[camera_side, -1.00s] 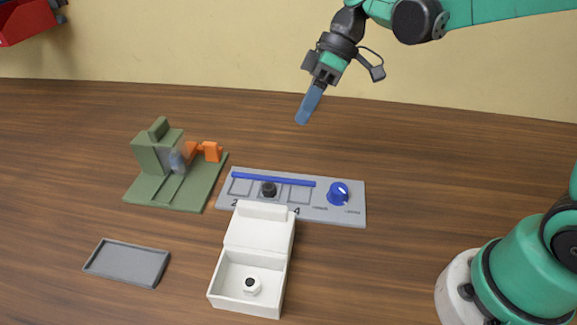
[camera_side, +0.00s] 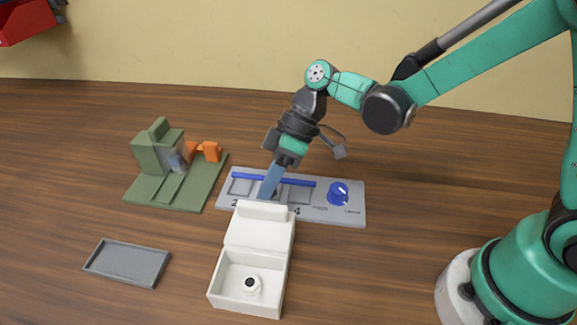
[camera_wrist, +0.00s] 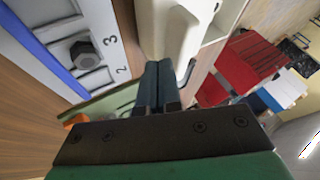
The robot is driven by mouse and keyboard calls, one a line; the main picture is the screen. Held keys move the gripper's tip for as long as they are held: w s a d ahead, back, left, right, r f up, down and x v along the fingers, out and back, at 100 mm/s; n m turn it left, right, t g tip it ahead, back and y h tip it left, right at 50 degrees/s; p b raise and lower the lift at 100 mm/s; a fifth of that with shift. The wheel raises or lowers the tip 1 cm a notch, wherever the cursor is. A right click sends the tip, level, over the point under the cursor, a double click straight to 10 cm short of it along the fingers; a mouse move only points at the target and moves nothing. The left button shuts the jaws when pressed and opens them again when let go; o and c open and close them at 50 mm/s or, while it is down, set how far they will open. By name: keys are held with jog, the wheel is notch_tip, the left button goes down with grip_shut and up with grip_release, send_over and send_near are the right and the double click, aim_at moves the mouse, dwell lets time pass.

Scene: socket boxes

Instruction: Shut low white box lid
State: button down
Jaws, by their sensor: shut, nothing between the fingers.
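The low white box (camera_side: 247,293) stands open at the front of the table in the side view. Its lid (camera_side: 259,232) is raised and leans back toward the grey panel. A small white piece with a dark centre (camera_side: 252,284) lies inside the box. My gripper (camera_side: 267,194) is shut and empty, pointing down over the grey panel just behind the lid's top edge. In the wrist view the closed fingers (camera_wrist: 157,83) show beside the white lid (camera_wrist: 178,30). I cannot tell whether they touch it.
The grey panel (camera_side: 337,214) with a blue bar (camera_side: 297,182) and a blue knob (camera_side: 338,193) lies behind the box. A green fixture (camera_side: 155,155) with an orange part (camera_side: 206,151) stands to the left. A grey tray (camera_side: 127,264) lies front left. Table right of the box is clear.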

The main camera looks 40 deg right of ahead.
aim_at(249, 232)
jog(key=shift+s+a, duration=0.2)
jog(key=s+a, duration=0.5)
jog(key=shift+s+a, duration=0.35)
jog(key=shift+w+d, duration=1.55)
jog(key=shift+w, duration=0.05)
jog(key=s+v, duration=0.1)
jog(key=v, duration=0.9)
jog(key=s+d+m+t+h, duration=0.1)
jog(key=d+m+t+h, duration=0.6)
jog(key=d+m, duration=0.3)
jog(key=shift+s+d+f+t, duration=0.35)
jog(key=shift+d+f+t, duration=0.05)
jog(key=shift+d, duration=0.75)
